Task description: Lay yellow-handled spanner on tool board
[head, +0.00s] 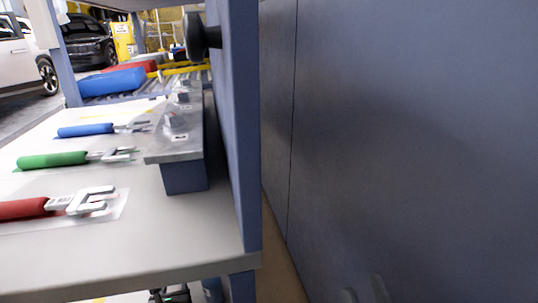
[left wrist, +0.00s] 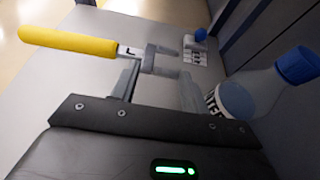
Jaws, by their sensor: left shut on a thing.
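The yellow-handled spanner (left wrist: 75,43) shows in the left wrist view, its handle reaching to the upper left. The yellow-handled spanner is not visible there.
A blue upright post (head: 235,120) and a large blue-grey panel (head: 410,130) fill the right of the head view. A raised metal block (head: 185,170) stands beside the spanners. A blue-capped bottle (left wrist: 262,92) is close to my left gripper's right finger.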

